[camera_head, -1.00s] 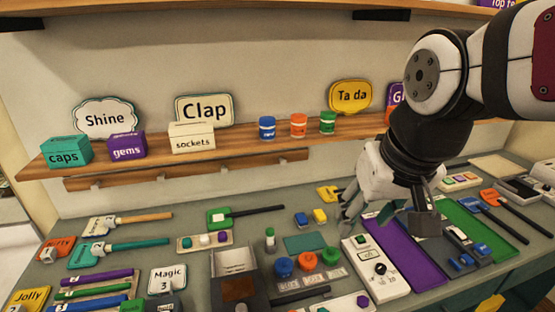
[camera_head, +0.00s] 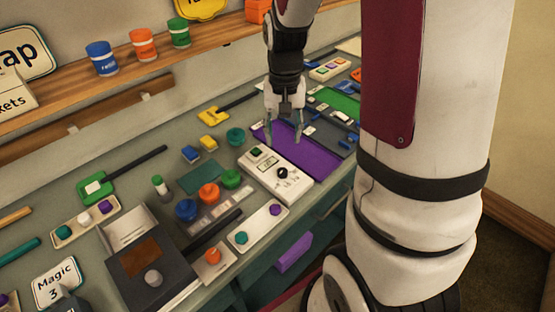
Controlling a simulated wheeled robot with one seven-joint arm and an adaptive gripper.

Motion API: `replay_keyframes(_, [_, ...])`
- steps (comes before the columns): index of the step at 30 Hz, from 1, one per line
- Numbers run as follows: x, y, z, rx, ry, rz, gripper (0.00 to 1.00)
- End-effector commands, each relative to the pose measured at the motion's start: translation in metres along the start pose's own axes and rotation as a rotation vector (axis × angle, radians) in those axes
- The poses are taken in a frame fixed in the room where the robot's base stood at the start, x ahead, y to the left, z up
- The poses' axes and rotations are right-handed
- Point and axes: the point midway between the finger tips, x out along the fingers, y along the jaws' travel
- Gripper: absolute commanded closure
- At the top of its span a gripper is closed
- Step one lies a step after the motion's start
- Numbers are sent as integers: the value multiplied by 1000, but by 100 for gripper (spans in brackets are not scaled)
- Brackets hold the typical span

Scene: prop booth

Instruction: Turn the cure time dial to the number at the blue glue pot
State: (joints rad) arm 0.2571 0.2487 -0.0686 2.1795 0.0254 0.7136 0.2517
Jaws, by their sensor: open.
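The white dial box (camera_head: 248,162) lies on the bench, with a green button, a small display and a black dial knob (camera_head: 282,173). Marks around the knob are too small to read. The blue glue pot (camera_head: 185,210) stands left of the box, beside an orange pot (camera_head: 209,193) and a green pot (camera_head: 230,179). A pale number strip (camera_head: 222,208) lies in front of the pots; its figures are not legible. My gripper (camera_head: 283,142) is open, pointing down, its fingers apart over the far side of the dial box and the purple mat. It appears clear of the knob.
A purple mat (camera_head: 318,160) lies right of the box. A white panel with coloured knobs (camera_head: 262,225) and a dark box (camera_head: 150,265) are nearer the front. Blue, orange and green jars (camera_head: 144,44) stand on the shelf above.

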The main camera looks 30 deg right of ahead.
Motion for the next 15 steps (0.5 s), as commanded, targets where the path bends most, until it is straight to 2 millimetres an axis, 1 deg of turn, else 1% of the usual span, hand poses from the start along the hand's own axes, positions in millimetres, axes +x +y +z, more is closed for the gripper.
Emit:
replay_keyframes(9, [60, 1, 2, -1, -7, 2, 55])
replay_keyframes(15, [96, 0, 2, -1, -6, 1, 55])
